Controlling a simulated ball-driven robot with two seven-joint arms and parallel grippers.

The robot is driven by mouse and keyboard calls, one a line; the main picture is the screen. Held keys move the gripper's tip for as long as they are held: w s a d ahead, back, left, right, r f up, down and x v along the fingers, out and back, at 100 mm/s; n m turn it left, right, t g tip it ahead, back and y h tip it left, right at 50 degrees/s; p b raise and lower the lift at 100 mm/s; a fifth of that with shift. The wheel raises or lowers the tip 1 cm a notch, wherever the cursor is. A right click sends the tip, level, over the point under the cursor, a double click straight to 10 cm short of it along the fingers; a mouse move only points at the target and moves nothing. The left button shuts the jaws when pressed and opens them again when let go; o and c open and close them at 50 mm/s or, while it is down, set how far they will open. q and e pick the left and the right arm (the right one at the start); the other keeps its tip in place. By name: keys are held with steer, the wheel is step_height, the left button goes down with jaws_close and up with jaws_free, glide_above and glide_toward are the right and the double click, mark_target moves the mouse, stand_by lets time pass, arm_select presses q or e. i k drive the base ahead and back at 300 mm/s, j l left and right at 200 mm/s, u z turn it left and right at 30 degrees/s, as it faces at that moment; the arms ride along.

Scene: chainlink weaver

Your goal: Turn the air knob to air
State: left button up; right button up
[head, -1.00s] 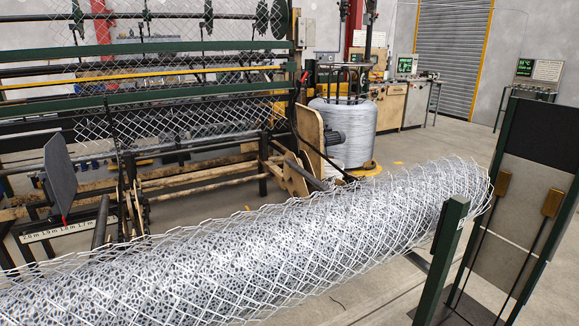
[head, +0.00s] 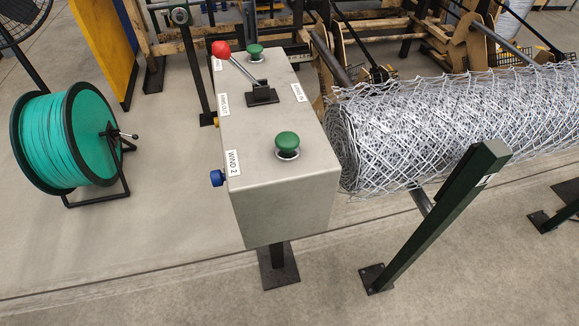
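A grey control box (head: 285,205) stands on a post in the middle of the head view. On its top are a green mushroom button (head: 287,141) near the front, a second green button (head: 255,51) at the back, and a lever with a red ball (head: 221,48). A blue knob (head: 216,178) sticks out of the box's left side by the "WIND 2" label (head: 233,163). A small yellow part (head: 216,121) shows farther back on that side. I cannot read any label marked air. The left side face is mostly hidden. Neither gripper is in view.
A reel of green wire (head: 65,140) stands on the floor at left, with a yellow panel (head: 100,45) behind it. A chain-link mesh roll (head: 440,130) and a dark green post (head: 435,215) stand close to the right. The floor in front is clear.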

mark_target(218, 177)
steer(key=i+j+z, duration=0.15)
steer(key=j+z, duration=0.2)
steer(key=j, duration=0.4)
steer(key=j+z, duration=0.3)
steer(key=j, duration=0.45)
steer(key=i+j+z, duration=0.1)
steer(key=j+z, duration=0.2)
